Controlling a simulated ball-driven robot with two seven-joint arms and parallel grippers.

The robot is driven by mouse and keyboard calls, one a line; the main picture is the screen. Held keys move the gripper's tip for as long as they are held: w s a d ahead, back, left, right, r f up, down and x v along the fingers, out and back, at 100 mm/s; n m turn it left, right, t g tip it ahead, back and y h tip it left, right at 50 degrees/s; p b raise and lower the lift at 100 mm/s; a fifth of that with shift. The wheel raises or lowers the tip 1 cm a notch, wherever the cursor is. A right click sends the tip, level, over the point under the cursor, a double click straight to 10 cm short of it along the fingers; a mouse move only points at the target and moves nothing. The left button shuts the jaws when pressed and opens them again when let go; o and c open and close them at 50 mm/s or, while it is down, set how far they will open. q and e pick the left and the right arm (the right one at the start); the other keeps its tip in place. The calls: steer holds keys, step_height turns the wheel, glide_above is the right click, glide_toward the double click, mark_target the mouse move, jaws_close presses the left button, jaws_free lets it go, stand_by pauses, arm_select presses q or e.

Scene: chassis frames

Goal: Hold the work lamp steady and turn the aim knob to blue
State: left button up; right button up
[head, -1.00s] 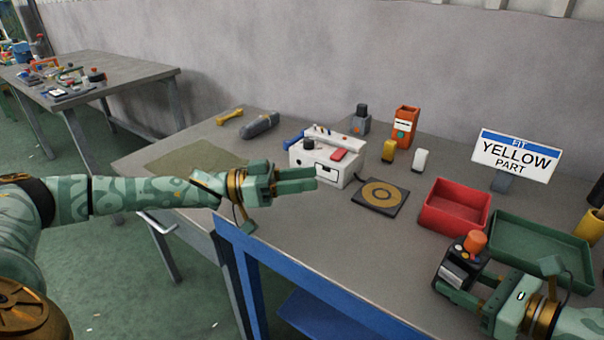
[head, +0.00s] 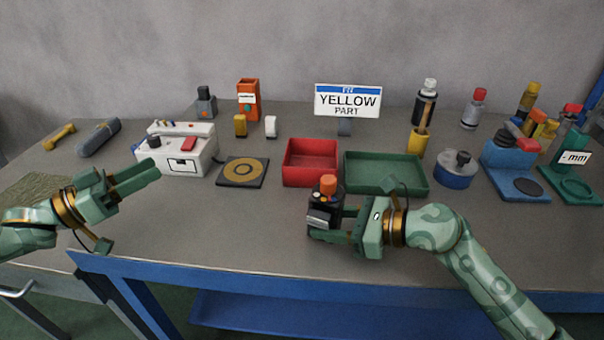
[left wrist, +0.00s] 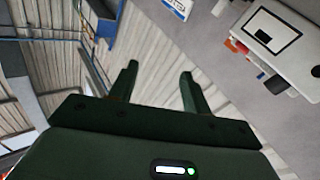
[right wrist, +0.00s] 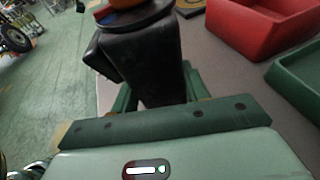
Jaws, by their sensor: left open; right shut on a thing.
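A small black block with an orange knob on top is the thing that fits the work lamp (head: 322,215). The orange aim knob (head: 328,184) has small coloured dots around its base; which one it points to is too small to tell. My right gripper (head: 336,226) is shut on the lamp's body near the table's front edge. The lamp looks upright; whether its base touches the table I cannot tell. In the right wrist view the black body (right wrist: 145,65) sits between the fingers. My left gripper (head: 152,172) is open and empty, well left of the lamp; its fingers (left wrist: 158,75) are apart.
A red bin (head: 290,178) and a green tray (head: 400,190) stand just behind the lamp. A white box (head: 200,160) is beyond my left gripper. A black pad (head: 240,183) lies between. The tabletop between my grippers is clear.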

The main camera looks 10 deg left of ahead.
arm_select(q)
steer(key=w+d+r+n+t+y, duration=0.1)
steer(key=w+d+r+t+y, duration=0.1)
steer(key=w+d, duration=0.15)
steer(key=m+g, duration=0.8)
steer(key=g, duration=0.2)
glide_toward(323, 179)
steer(key=x, duration=1)
steer(key=shift+d, duration=0.1)
steer(key=shift+w+d+f, duration=0.15)
steer(key=shift+d+f, duration=0.1)
steer(key=shift+d, duration=0.15)
steer(key=shift+c, duration=0.3)
steer(key=c, duration=0.9)
